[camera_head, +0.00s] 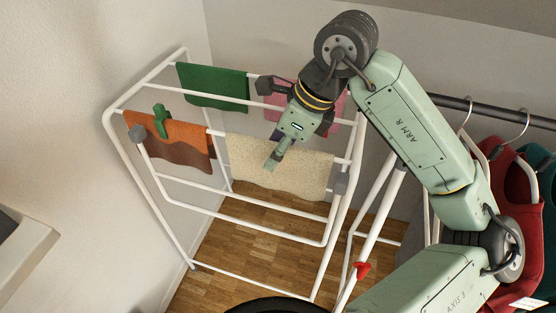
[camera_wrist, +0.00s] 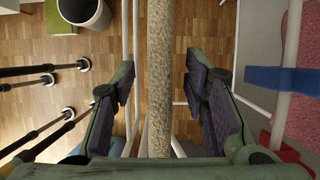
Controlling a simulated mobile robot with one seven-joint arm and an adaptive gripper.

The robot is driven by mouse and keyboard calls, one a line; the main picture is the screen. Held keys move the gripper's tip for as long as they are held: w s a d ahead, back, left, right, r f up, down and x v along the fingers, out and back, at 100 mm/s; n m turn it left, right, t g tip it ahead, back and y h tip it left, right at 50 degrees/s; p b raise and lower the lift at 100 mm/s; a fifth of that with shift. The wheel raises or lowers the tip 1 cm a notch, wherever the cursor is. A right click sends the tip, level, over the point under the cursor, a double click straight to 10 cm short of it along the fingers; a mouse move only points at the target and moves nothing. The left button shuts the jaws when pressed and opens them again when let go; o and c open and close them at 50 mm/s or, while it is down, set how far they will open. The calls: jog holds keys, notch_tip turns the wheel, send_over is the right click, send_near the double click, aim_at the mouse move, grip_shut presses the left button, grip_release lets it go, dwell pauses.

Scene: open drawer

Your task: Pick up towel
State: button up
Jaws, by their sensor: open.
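A white drying rack (camera_head: 112,125) holds several towels. The beige towel (camera_head: 300,172) hangs over the front rail, and in the wrist view it shows from above as a narrow strip (camera_wrist: 160,120). My gripper (camera_head: 275,157) is at the upper edge of the beige towel. In the wrist view my gripper (camera_wrist: 160,68) is open, with one finger on each side of the strip and gaps on both sides. A green towel (camera_head: 212,86), an orange and brown towel (camera_head: 185,140) and a partly hidden pink towel (camera_head: 272,113) hang on other parts of the rack; the pink one also shows in the wrist view (camera_wrist: 302,112).
A green clip (camera_head: 161,122) sits on the orange towel, and a blue clip (camera_wrist: 283,80) on the pink one. Red clothes (camera_head: 515,200) hang at right. A bin (camera_wrist: 82,12) and dark poles (camera_wrist: 28,70) show at left in the wrist view.

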jog(key=shift+f, duration=0.15)
grip_shut()
dwell(0.4)
